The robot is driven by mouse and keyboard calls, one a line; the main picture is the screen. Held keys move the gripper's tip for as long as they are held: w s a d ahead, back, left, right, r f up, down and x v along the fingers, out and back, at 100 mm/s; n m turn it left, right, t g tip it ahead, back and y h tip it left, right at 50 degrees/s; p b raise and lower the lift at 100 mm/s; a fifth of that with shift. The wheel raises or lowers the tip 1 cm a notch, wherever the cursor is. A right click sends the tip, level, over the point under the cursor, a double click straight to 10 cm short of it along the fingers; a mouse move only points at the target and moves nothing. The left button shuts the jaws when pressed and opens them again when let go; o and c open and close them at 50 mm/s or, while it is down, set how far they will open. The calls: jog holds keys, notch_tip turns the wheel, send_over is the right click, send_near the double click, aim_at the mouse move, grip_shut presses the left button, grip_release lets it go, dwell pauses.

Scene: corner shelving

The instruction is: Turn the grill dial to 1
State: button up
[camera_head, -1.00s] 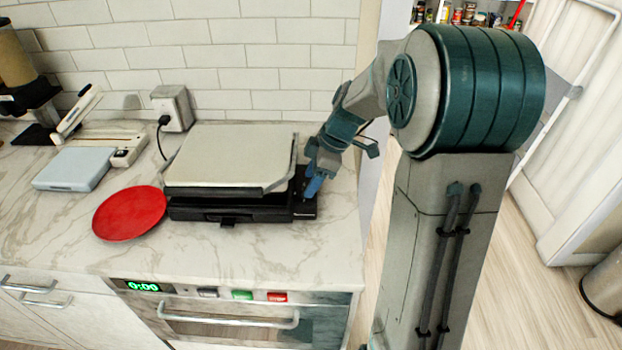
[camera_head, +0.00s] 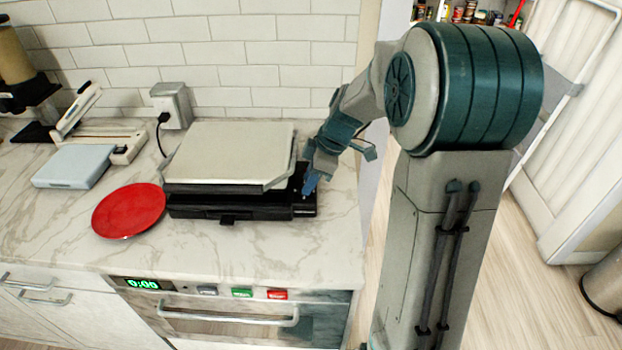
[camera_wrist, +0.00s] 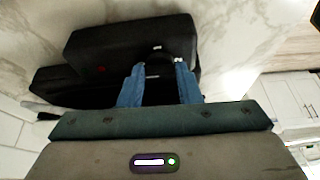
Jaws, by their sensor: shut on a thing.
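The grill (camera_head: 225,155) is a black appliance with a pale, flat lid, standing on the marble counter. My gripper (camera_head: 310,184) reaches down at its right end, over the black side panel (camera_head: 305,208). In the wrist view my two blue fingers (camera_wrist: 160,88) stand on either side of the dark round dial (camera_wrist: 158,68), shut on it. A small light mark shows at the dial's upper edge. The dial's numbers cannot be read, and in the head view the fingers hide the dial. A small red spot (camera_wrist: 101,69) shows on the black body in the wrist view.
A red plate (camera_head: 129,211) lies left of the grill. A pale blue flat device (camera_head: 73,167) sits farther left. A wall outlet box (camera_head: 171,106) with a black cord is behind. The oven (camera_head: 230,318) is below. The counter in front of the grill is clear.

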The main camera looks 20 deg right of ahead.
jog(key=m+b, duration=0.1)
jog(key=m+t+b, duration=0.1)
jog(key=b, duration=0.1)
jog(key=shift+s+f+m, duration=0.2)
jog(key=shift+m, duration=0.1)
jog(key=m+b, duration=0.1)
jog(key=m+t+h+b, duration=0.1)
jog(key=shift+s+a+m, duration=0.15)
jog(key=shift+a+m, duration=0.05)
jog(key=shift+m, duration=0.2)
jog(key=m, duration=0.1)
jog(key=m+h, duration=0.1)
jog(key=m, duration=0.1)
jog(key=shift+s+a+r+t+b, duration=0.1)
jog(key=shift+a+r+t+b, duration=0.1)
jog(key=shift+t+b, duration=0.15)
jog(key=shift+a+m+h, duration=0.1)
jog(key=shift+m+h, duration=0.4)
jog(key=shift+m, duration=0.9)
jog(key=o, duration=1)
jog(key=shift+s, duration=0.1)
